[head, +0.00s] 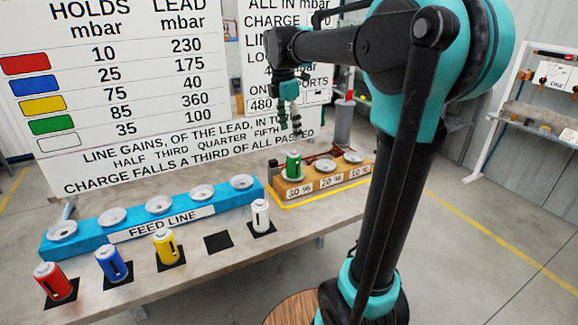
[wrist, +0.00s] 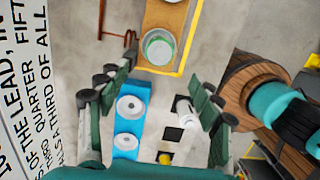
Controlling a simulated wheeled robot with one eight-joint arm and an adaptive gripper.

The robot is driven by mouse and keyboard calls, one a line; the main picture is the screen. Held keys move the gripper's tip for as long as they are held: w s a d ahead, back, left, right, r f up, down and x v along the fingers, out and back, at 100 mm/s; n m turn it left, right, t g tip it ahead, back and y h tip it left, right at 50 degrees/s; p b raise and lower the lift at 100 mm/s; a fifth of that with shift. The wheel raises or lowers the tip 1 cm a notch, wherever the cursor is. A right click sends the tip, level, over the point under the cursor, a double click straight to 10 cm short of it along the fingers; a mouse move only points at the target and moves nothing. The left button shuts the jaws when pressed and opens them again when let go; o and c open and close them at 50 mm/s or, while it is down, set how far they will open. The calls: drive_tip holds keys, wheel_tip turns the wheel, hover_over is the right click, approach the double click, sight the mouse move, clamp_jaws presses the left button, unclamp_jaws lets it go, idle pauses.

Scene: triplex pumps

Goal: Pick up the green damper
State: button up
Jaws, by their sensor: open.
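The green damper (head: 293,165) stands upright on the seat marked 30 % at the left end of the wooden block (head: 330,182). In the wrist view the green damper (wrist: 158,47) shows from above, beyond the fingertips near the top middle. My gripper (head: 296,125) hangs above the green damper in the head view, apart from it. In the wrist view my gripper (wrist: 163,78) is open, with its two fingers spread left and right and nothing between them.
The blue feed line (head: 140,219) has several empty seats. White (head: 260,214), yellow (head: 166,244), blue (head: 112,263) and red (head: 52,281) dampers stand along the table's front. One black pad (head: 218,242) is bare. Sign boards (head: 120,90) stand behind.

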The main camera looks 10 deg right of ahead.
sight(295, 163)
drive_tip(key=f, duration=0.4)
drive_tip(key=d+f, duration=0.1)
drive_tip(key=f, duration=0.3)
drive_tip(key=d+f, duration=0.1)
drive_tip(key=f, duration=0.4)
drive_tip(key=shift+w, duration=0.35)
clamp_jaws()
